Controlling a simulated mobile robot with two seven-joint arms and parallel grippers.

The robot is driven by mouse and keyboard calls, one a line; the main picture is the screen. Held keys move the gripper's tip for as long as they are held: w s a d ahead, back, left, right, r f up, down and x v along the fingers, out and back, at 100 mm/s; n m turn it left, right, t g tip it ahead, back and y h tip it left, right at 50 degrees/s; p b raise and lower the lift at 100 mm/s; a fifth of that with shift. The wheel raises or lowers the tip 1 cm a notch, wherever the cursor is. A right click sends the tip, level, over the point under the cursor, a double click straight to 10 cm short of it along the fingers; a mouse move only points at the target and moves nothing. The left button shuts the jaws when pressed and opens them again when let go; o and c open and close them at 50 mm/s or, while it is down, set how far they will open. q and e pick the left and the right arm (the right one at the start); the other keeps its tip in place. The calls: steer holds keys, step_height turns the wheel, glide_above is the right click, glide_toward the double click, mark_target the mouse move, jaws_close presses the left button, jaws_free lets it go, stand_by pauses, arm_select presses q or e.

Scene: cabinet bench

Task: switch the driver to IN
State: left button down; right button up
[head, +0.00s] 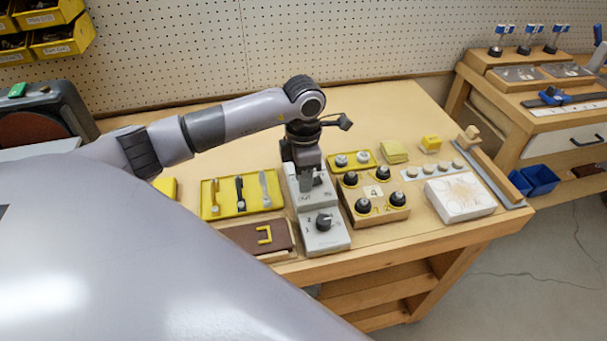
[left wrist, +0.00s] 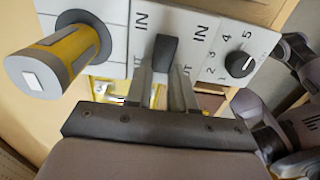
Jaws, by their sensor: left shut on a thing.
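The driver's light grey control box (head: 322,234) stands near the front edge of the bench. In the left wrist view its panel (left wrist: 215,45) carries a black switch lever (left wrist: 164,58) with an IN label on either side at the top. The lower labels are partly covered by my fingers. My left gripper (head: 306,182) is over the rear part of the box, pointing down. In the left wrist view its fingers (left wrist: 167,84) are shut on the black lever. A black dial knob (left wrist: 239,64) numbered 1 to 5 sits on the right. My right gripper is out of view.
A yellow-and-grey cylinder (left wrist: 60,62) sticks up beside the lever. A yellow tool tray (head: 210,208) lies left of the box. A wooden block with black knobs (head: 360,213) is close on the right, with a white box (head: 461,197) beyond.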

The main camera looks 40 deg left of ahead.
arm_select(q)
steer(key=shift+w+d+r+g+y, duration=0.15)
steer(key=shift+w+d+g+y, duration=0.1)
steer(key=shift+g+y, duration=0.3)
steer(key=shift+w+d+r+g+y+b, duration=0.15)
steer(key=shift+g+y+b, duration=0.15)
steer(key=shift+g+y, duration=0.3)
steer(key=shift+w+d+f+g+y+b, duration=0.1)
steer(key=shift+g+y+b, duration=0.2)
steer(key=shift+g, duration=0.35)
steer(key=shift+a, duration=0.1)
steer(key=c, duration=1)
jaws_free()
steer(key=shift+o, duration=0.2)
steer(key=shift+r, duration=0.1)
